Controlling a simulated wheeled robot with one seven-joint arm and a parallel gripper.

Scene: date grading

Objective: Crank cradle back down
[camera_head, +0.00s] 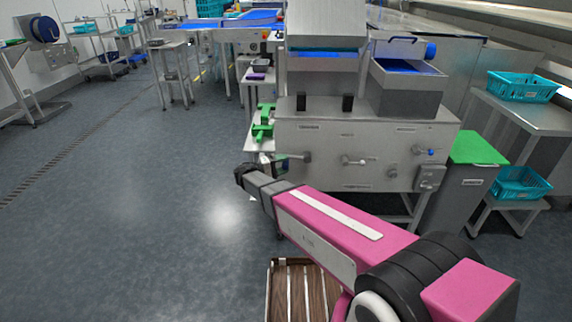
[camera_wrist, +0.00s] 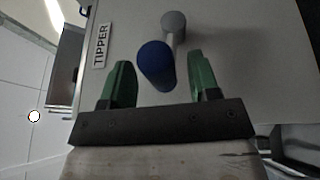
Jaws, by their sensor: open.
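In the wrist view a crank with a blue knob (camera_wrist: 155,66) and a grey round hub (camera_wrist: 173,22) stands on a grey panel (camera_wrist: 250,60) beside a TIPPER label (camera_wrist: 101,46). My gripper (camera_wrist: 160,60) is open, with its green fingers on either side of the blue knob and gaps visible on both sides. The blue knob there is hidden. I cannot clearly tell which part is the cradle.
A green-topped grey bin (camera_head: 462,190) stands to the right, near teal baskets (camera_head: 520,183). Green parts (camera_head: 263,123) lie on a stand at left. The floor (camera_head: 130,200) at left is clear.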

